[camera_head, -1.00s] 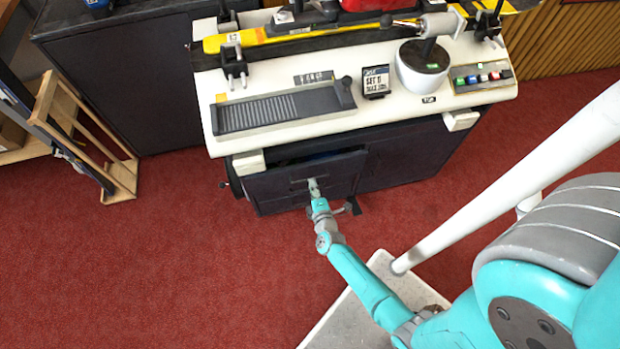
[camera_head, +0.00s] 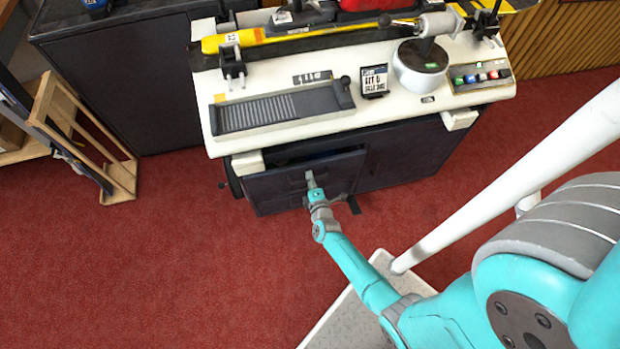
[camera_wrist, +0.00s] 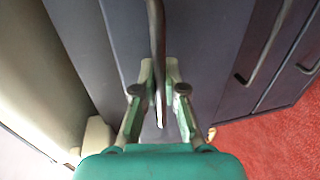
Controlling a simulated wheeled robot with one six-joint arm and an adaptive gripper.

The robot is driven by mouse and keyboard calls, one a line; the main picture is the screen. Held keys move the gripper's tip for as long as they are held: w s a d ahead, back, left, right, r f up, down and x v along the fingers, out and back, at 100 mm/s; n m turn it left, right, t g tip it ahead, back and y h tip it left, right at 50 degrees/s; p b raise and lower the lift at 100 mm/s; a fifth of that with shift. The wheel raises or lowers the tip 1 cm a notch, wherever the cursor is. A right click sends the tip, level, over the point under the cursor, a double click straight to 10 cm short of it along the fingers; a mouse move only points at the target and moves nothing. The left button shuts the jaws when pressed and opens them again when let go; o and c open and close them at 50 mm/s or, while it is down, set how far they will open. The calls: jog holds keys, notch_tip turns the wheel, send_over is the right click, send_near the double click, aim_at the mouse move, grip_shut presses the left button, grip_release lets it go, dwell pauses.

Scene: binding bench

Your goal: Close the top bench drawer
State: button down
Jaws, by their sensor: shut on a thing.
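The top bench drawer (camera_head: 275,186) has a dark front and stands partly out, with a dark gap behind its upper edge under the worktop. My gripper (camera_head: 309,180) is at the middle of the drawer front. In the wrist view my gripper (camera_wrist: 158,98) has its two fingers on either side of the dark drawer handle (camera_wrist: 157,35), a thin bar, and is shut on it. The handle is mostly hidden by my gripper in the head view.
The cream worktop (camera_head: 290,140) overhangs the drawer. A dark cabinet front (camera_head: 405,155) is to its right. A wooden rack (camera_head: 120,180) stands at the far left. The red floor (camera_head: 160,260) in front of the bench is clear at the left.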

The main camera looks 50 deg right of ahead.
aim_at(307, 168)
jog(key=shift+r+x, duration=0.2)
jog(key=shift+x, duration=0.9)
jog(key=shift+r+x, duration=0.25)
jog(key=shift+x, duration=0.8)
jog(key=shift+w, duration=0.1)
jog(key=c, duration=1.5)
grip_release()
jog(key=v, duration=1.2)
